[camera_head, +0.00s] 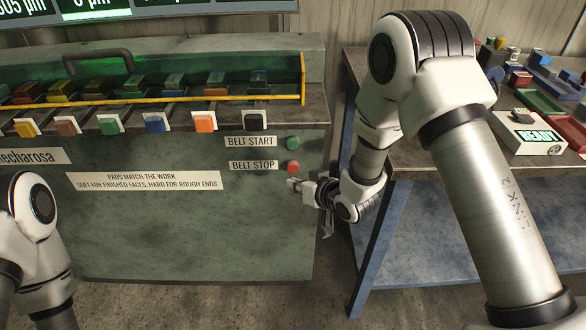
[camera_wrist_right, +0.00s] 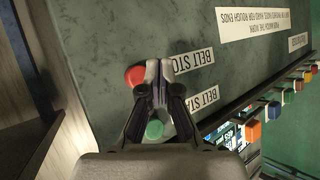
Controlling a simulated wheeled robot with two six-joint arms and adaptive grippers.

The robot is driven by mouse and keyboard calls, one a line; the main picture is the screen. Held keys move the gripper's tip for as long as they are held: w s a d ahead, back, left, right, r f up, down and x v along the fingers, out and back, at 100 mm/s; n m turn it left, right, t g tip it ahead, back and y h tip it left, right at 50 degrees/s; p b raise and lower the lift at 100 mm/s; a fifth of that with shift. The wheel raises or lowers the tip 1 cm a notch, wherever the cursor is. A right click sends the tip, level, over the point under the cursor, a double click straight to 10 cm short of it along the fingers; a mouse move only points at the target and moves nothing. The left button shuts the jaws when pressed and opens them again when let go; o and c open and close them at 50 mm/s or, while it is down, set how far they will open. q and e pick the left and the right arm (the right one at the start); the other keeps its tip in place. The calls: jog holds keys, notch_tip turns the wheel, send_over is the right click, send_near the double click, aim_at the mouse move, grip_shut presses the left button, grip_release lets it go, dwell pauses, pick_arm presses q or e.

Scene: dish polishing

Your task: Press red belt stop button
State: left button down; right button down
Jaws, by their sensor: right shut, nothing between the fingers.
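The red belt stop button (camera_head: 293,166) sits on the green machine's front panel, right of its "BELT STOP" label (camera_head: 254,165). The green belt start button (camera_head: 293,143) is just above it. My right gripper (camera_head: 293,183) is shut and empty, with its tips just below the red button in the head view. In the right wrist view the shut fingertips (camera_wrist_right: 159,68) appear right beside the red button (camera_wrist_right: 134,76), and the fingers partly cover the green button (camera_wrist_right: 154,130). I cannot tell whether the tips touch the panel. My left gripper is out of view.
The machine's top holds a row of colored pads behind a yellow rail (camera_head: 200,99), with colored square buttons below. A blue-legged bench (camera_head: 420,215) stands to the right, bearing a "READY" box (camera_head: 529,133) and colored trays. A narrow gap separates machine and bench.

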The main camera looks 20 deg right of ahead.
jog(key=s, duration=0.3)
jog(key=shift+a, duration=0.4)
jog(key=s+d+f+g+h+p, duration=0.1)
jog(key=s+d+f+g+p, duration=0.1)
jog(key=s, duration=0.9)
jog(key=s+d+f+m+g+h+p, duration=0.1)
jog(key=s+d+f+g+h+p, duration=0.1)
jog(key=s, duration=0.9)
jog(key=s+d+f+m+g+h+p, duration=0.1)
jog(key=s+d+f+g+p, duration=0.2)
jog(key=s+f+g+p, duration=0.3)
jog(key=s+g, duration=0.1)
jog(key=s, duration=0.4)
jog(key=shift+d+f+h, duration=0.25)
jog(key=shift+f+h, duration=0.05)
dwell(0.5)
